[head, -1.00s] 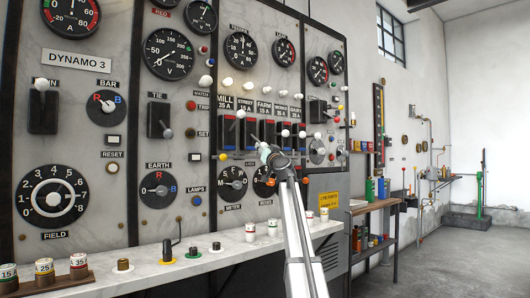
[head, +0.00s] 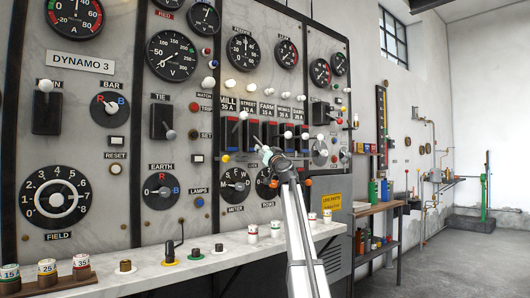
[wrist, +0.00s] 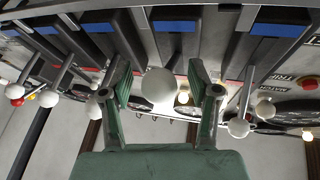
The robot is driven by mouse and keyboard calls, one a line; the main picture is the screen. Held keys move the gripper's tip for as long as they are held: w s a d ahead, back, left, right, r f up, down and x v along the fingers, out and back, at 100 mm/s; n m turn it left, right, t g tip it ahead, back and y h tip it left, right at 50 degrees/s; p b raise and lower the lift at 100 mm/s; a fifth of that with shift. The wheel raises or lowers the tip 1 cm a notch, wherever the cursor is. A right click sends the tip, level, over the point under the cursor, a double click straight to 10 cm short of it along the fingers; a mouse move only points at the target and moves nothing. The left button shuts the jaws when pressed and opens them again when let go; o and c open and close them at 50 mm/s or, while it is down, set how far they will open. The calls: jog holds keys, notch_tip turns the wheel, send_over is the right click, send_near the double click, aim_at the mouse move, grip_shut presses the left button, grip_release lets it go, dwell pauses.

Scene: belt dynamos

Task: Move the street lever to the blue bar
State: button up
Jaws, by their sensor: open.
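The street switch, under its STREET 15 A label (head: 248,104), is second from the left in the row on the marble panel. In the wrist view, which shows the panel upside down, a white round lever knob (wrist: 159,84) sits between my open fingers; it appears to be the street lever's. Neither finger visibly grips it. A blue bar (wrist: 175,26) lies beyond it at the top of that view. My gripper (head: 258,143) is in front of the street and farm switches in the head view and partly hides them.
Neighbouring levers with white knobs stand close on both sides, one at the right (wrist: 238,128) and one at the left (wrist: 106,93). Round dials (head: 234,184) lie below the switches. A marble ledge (head: 215,262) with fuses runs along the bottom.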

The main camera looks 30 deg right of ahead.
jog(key=v, duration=1.2)
jog(key=shift+w+r, duration=0.1)
